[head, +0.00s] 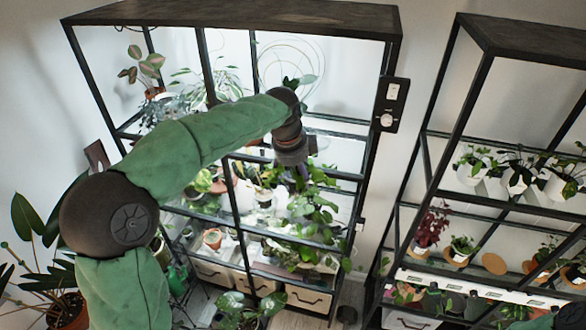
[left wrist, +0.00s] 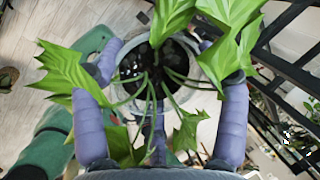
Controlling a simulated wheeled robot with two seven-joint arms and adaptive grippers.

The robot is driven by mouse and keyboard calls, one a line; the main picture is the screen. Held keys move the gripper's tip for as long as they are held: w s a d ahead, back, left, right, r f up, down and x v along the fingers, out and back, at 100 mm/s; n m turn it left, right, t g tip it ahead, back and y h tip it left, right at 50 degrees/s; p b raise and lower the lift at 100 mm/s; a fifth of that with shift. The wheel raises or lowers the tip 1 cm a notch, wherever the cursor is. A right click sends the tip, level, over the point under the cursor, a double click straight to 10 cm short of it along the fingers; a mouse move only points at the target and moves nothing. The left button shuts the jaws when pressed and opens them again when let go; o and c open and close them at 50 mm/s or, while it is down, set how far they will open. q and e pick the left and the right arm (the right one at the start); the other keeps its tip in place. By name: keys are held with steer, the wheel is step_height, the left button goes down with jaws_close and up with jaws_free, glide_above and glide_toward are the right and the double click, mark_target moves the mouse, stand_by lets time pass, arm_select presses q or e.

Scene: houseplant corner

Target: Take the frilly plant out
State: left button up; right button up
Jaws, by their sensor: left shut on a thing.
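The frilly plant (left wrist: 238,35) has bright green, jagged leaves and thin stems rising from dark soil (left wrist: 158,62). It stands in a pale pot (left wrist: 127,52), seen from above in the left wrist view. My left gripper (left wrist: 155,55) has its purple-grey fingers closed around the pot, with leaves hanging over and between them. In the head view the left gripper (head: 296,176) points down at the front of the lit shelf unit; leaves surround it there, and the held pot is hard to make out.
The black-framed shelf unit (head: 232,160) has uprights and rails close to my left arm. Trailing leaves (head: 318,205) hang near the gripper. Storage boxes (head: 308,299) fill its bottom. A second plant rack (head: 455,140) stands right. Wooden floor (left wrist: 40,25) shows below the pot.

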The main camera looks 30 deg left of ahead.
arm_select(q)
steer(key=s+d+b, duration=0.3)
steer(key=s+b, duration=0.2)
steer(key=s, duration=0.9)
steer(key=shift+s+d, duration=0.2)
steer(key=shift+d, duration=0.05)
